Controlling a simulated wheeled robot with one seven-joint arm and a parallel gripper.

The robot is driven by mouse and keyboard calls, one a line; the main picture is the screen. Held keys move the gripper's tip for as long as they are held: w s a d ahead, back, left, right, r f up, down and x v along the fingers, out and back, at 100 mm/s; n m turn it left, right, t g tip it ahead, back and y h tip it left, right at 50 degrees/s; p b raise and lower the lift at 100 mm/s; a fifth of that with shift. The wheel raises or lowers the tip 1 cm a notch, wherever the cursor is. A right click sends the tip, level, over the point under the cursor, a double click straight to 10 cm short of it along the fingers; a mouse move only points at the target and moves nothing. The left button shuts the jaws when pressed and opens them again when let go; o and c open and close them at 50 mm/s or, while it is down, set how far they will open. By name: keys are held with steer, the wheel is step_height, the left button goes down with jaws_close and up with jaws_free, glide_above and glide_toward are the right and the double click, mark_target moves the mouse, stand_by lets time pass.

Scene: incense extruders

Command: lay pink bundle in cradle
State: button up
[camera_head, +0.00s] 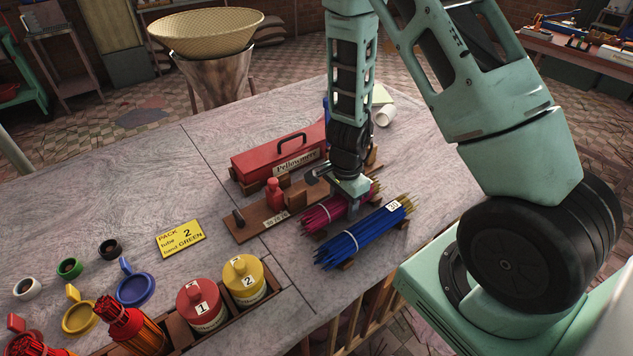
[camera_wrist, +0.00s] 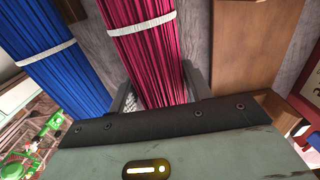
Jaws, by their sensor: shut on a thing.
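The pink bundle (camera_head: 322,215) of thin sticks has a white band around it. My gripper (camera_head: 350,192) reaches down over it from above and is shut on it. In the wrist view the pink bundle (camera_wrist: 150,50) runs between the two fingers of my gripper (camera_wrist: 160,92), with a finger at each side. Part of the bundle is hidden under the gripper. Wooden supports (camera_head: 347,265) of a cradle show beneath the bundles' ends. I cannot tell whether the pink bundle rests on its supports or hangs just above them.
A blue bundle (camera_head: 362,236) tagged 30 lies parallel, close beside the pink one. Red and yellow jars (camera_head: 244,280) sit front left.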

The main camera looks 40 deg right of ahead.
steer(key=shift+r+p, duration=2.15)
steer(key=shift+r, duration=0.25)
